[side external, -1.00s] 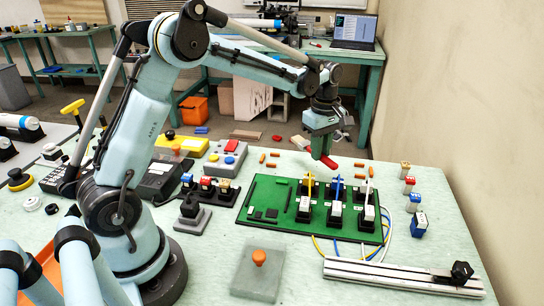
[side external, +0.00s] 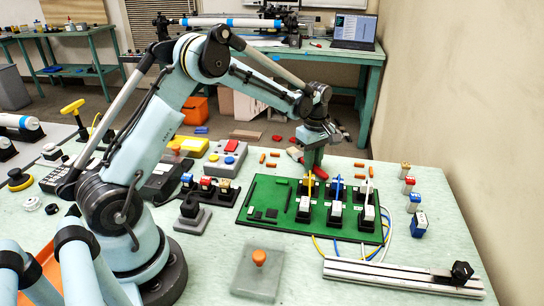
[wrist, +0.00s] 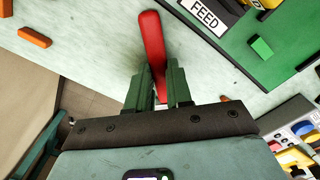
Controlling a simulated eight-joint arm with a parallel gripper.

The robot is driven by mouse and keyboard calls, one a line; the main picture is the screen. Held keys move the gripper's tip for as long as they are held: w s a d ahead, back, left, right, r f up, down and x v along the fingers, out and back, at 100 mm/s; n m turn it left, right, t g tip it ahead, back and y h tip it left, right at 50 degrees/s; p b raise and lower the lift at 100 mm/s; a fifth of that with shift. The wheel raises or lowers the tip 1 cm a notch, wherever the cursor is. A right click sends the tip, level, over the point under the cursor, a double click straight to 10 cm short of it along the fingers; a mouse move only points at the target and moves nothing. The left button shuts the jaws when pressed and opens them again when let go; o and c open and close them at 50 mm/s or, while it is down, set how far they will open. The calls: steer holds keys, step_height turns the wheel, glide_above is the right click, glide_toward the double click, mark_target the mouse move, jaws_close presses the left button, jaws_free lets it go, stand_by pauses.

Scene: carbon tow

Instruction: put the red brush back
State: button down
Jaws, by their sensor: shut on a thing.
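The red brush (side external: 321,173) is in my gripper (side external: 312,165), which is shut on it over the back part of the bench top, behind the green board. Its red end points toward the front right, and a pale end (side external: 295,154) shows to the left of the jaws. In the wrist view the red handle (wrist: 151,45) rises from between the two green fingers (wrist: 158,90). I cannot tell whether the brush touches the bench. No holder for the brush can be made out.
The green board (side external: 270,192) with upright black-and-white modules and coloured leads stands just in front. Several small orange pieces (side external: 273,165) lie near the brush. A metal rail (side external: 390,273) lies at the front right. Small coloured blocks (side external: 408,185) stand at the right.

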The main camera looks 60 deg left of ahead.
steer(key=shift+f, duration=0.15)
steer(key=c, duration=1)
jaws_free()
steer(key=s+d+r+m+t, duration=0.1)
steer(key=s+r+m, duration=0.1)
steer(key=r, duration=0.6)
steer(key=s+d+r+m, duration=0.2)
steer(key=r, duration=0.6)
steer(key=shift+s+d+f+m+t, duration=0.4)
steer(key=shift+s+d+m+t, duration=0.7)
steer(key=shift+s+m, duration=1.4)
steer(key=shift+s+d+f+m+t, duration=0.35)
steer(key=shift+s+d+m+t, duration=0.75)
steer(key=shift+s+m, duration=1.3)
steer(key=shift+s+d+f+m+t, duration=0.4)
steer(key=shift+s+d+m+t, duration=0.7)
steer(key=shift+s+m, duration=1.4)
